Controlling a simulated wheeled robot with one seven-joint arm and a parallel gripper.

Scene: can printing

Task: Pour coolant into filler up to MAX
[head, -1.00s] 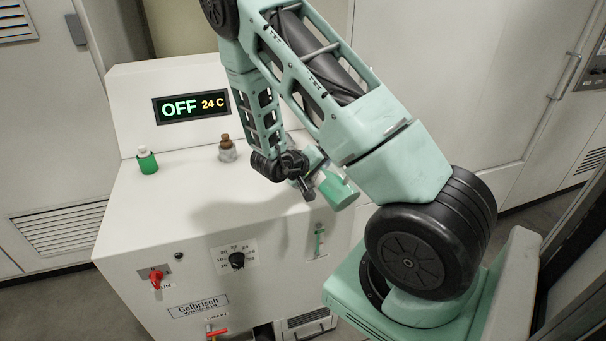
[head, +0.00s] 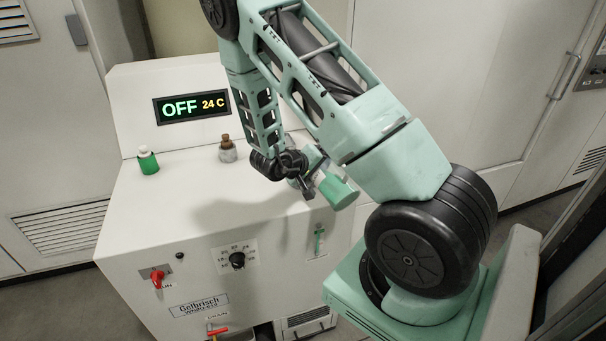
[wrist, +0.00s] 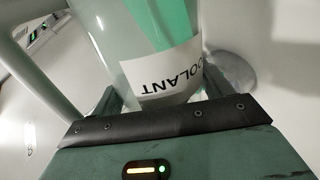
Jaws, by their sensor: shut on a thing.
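My gripper (head: 300,184) is shut on the coolant bottle (head: 338,191), above the right part of the white machine's top. The bottle is tilted, with green at its visible end. In the wrist view the bottle (wrist: 160,75) is translucent, with green liquid and a label whose visible letters, "OOLANT", are upside down. My gripper and arm hide the bottle's mouth and the filler in the head view. A grey rounded shape (wrist: 232,72) shows beside the bottle in the wrist view; I cannot tell if it is the filler. A narrow sight gauge (head: 319,241) on the machine's front shows green; its MAX mark is too small to read.
On the machine top (head: 180,200) stand a green bottle with a white cap (head: 148,162) and a small brown-capped bottle (head: 227,151). The display (head: 192,106) reads OFF 24 C. A dial (head: 237,260), a red switch (head: 158,279) and a red-handled valve (head: 217,331) are on the front.

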